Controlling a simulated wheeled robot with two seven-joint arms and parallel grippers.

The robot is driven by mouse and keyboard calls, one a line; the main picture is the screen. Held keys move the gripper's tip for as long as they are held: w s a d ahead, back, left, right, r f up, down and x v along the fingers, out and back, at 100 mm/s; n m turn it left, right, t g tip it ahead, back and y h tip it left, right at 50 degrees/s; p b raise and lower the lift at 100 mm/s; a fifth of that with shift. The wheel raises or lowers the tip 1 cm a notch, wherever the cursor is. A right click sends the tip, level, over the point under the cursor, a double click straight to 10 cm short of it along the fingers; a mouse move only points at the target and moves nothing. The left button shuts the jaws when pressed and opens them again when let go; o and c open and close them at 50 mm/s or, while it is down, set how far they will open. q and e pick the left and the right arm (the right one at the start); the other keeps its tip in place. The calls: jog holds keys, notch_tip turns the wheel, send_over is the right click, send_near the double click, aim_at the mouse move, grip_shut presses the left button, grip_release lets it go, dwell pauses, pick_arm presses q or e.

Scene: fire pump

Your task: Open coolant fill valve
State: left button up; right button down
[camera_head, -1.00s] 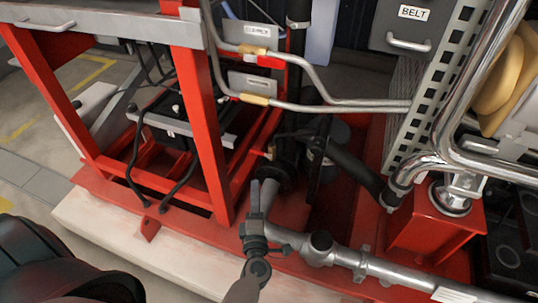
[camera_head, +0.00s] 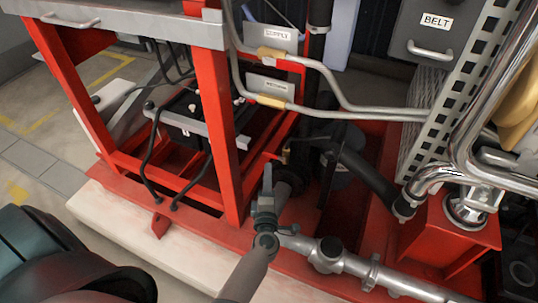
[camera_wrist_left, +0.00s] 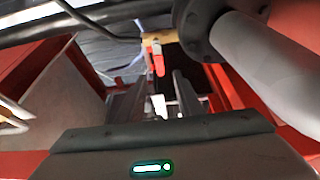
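A small brass valve (camera_wrist_left: 158,38) with a red lever handle (camera_wrist_left: 157,60) shows in the left wrist view, just beyond the fingers and near the middle. In the head view a small brass fitting (camera_head: 286,154), probably the same valve, sits behind the red upright, and its handle cannot be made out. My left gripper (camera_head: 267,172) points up toward it from below. In the left wrist view its two fingers (camera_wrist_left: 160,95) stand apart with nothing between them, and the red lever lies ahead of the gap. My right gripper is not in view.
A thick grey pipe (camera_wrist_left: 265,70) with a dark flange runs close on the right in the wrist view. A red frame upright (camera_head: 215,130) stands left of the gripper. A horizontal metal pipe (camera_head: 370,270) lies to the right. Labelled pipes (camera_head: 340,100) run above.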

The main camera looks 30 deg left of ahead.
aim_at(269, 155)
pick_arm(q)
jog(key=b+x, duration=0.1)
jog(key=x, duration=0.8)
jog(key=shift+w+a, duration=0.2)
jog(key=shift+w, duration=0.1)
grip_shut()
